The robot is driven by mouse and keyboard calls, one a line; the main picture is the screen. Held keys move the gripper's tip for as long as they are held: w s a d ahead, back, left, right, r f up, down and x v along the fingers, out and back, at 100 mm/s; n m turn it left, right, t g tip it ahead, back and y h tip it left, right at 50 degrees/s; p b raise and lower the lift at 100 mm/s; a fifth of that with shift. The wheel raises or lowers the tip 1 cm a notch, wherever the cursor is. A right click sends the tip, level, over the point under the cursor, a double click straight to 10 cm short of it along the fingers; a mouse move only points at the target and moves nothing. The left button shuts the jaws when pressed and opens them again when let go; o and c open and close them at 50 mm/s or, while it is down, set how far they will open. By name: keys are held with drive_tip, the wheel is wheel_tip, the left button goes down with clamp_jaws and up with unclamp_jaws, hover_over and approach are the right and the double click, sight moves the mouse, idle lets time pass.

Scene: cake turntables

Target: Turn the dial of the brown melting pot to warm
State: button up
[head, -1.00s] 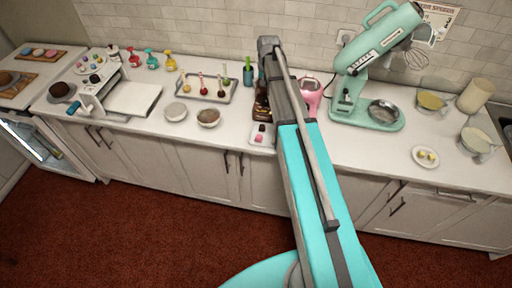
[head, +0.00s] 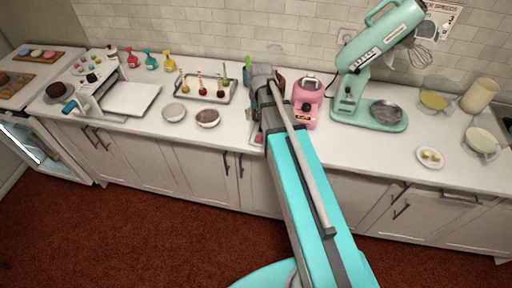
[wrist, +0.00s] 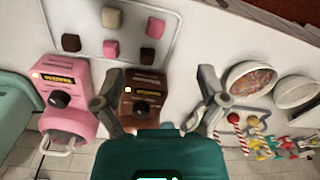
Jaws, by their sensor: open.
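The brown melting pot (wrist: 147,76) is in the wrist view, with a small white light and a label on its front. Its dark dial (wrist: 143,107) shows only faintly, low on the front just above my teal gripper body, so its setting cannot be read. My gripper (wrist: 160,88) is open, with one finger on each side of the pot. The left finger is close beside the pot, and a wider gap lies to the right finger. In the head view, my arm covers most of the brown pot (head: 280,80).
A pink melting pot (wrist: 68,85) with a black dial stands just left of the left finger. A tray of colored blocks (wrist: 118,28) lies beyond the pots. Two bowls (wrist: 250,80) and decorated sticks lie right. The teal mixer (head: 370,105) stands right in the head view.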

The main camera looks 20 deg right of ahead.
drive_tip(key=s+a+f+n+b, duration=0.1)
drive_tip(key=s+a+f+b, duration=0.2)
drive_tip(key=s, duration=0.7)
drive_tip(key=shift+s+a+n, duration=0.3)
drive_tip(key=shift+a+n, duration=0.1)
drive_tip(key=shift+a, duration=0.1)
drive_tip(key=shift+f, duration=0.1)
drive_tip(key=shift+s+a+f, duration=0.1)
drive_tip(key=shift+s+f, duration=0.05)
drive_tip(key=shift+s, duration=0.3)
drive_tip(key=shift+s+a+f, duration=0.1)
drive_tip(key=shift+s+f, duration=0.05)
drive_tip(key=shift+s, duration=0.25)
idle(0.5)
